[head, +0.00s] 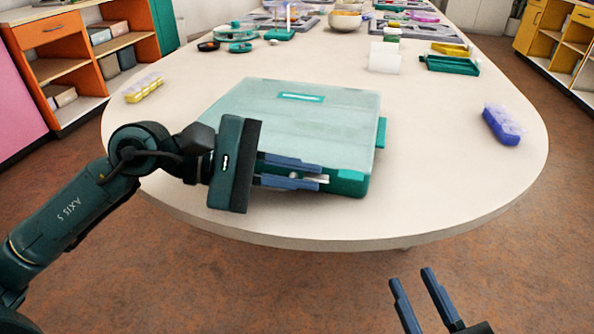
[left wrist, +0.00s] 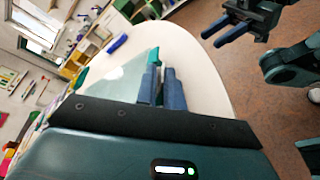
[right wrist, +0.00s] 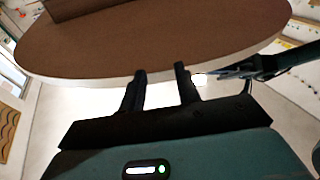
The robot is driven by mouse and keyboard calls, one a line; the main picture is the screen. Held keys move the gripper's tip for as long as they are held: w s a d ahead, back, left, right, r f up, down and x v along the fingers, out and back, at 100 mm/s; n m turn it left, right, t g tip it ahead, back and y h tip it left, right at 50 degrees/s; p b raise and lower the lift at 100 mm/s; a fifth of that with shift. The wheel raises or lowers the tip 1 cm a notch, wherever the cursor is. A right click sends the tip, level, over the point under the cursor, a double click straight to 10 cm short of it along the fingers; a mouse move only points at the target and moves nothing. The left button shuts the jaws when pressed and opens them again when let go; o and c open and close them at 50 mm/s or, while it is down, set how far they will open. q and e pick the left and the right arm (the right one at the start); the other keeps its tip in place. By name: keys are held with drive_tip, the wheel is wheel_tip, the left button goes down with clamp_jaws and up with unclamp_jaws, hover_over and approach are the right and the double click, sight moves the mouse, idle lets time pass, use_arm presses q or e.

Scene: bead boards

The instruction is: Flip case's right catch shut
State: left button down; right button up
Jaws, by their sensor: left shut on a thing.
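The teal case (head: 240,110) lies flat on the table, its pale translucent lid down. A teal tab, seemingly the right catch (head: 382,132), sticks out from its right side; a teal piece also shows beyond my fingers in the left wrist view (left wrist: 153,57). My left gripper (head: 324,176) is at the case's front edge, shut on a small pale part there, mostly hidden between the fingers. The fingers also show in the left wrist view (left wrist: 165,72). My right gripper (head: 414,276) is open and empty, off the table's front edge, well below and right of the case.
The table (head: 440,170) is clear right of the case up to a blue-purple bead box (head: 502,125). A yellow bead box (head: 144,88) lies at the left. A white block (head: 384,57), a green tray (head: 450,65) and a bowl (head: 345,21) stand farther back.

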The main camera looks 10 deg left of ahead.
use_arm(q)
drive_tip(key=shift+w+r+n+g+p, duration=0.25)
drive_tip(key=shift+r+n+g+p, duration=0.05)
drive_tip(key=shift+r+n+p, duration=0.25)
drive_tip(key=shift+w+r+n+g+p, duration=0.2)
drive_tip(key=shift+w+n+g+p, duration=0.1)
drive_tip(key=shift+n+p, duration=0.2)
drive_tip(key=shift+w+n+g+y+p, duration=0.15)
drive_tip(key=shift+n+g+y+p, duration=0.15)
drive_tip(key=shift+n+p, duration=0.15)
drive_tip(key=shift+w+f+n+g, duration=0.15)
drive_tip(key=shift+w+n+g, duration=0.05)
drive_tip(key=shift+n+g, duration=0.2)
use_arm(e)
drive_tip(key=shift+s+d+f+n+h, duration=0.1)
drive_tip(key=shift+s+d+n+h, duration=0.1)
drive_tip(key=shift+d+n+h, duration=0.15)
use_arm(q)
drive_tip(key=c, duration=1.5)
unclamp_jaws()
